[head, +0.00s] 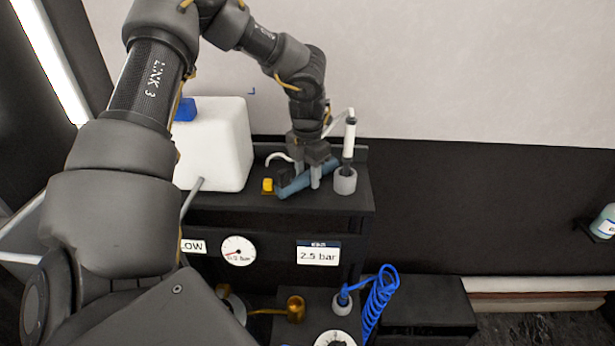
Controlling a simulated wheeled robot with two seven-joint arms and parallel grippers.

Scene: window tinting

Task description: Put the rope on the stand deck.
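The rope, as I take it, is a blue-grey, thick, soft-looking roll (292,187) low over the black stand deck (350,202). It slants from lower left to upper right. My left gripper (307,178) points down from above with its two fingers around the middle of the roll, one finger partly covering it. I cannot tell whether the fingers press on it, or whether the roll rests on the deck or hangs just above. My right gripper is not in view.
On the deck stand a large white tank (222,145), a small yellow piece (268,185), a white hook (280,157) and a white wand in a grey cup (345,181). Gauges and a blue coiled hose (380,305) are below.

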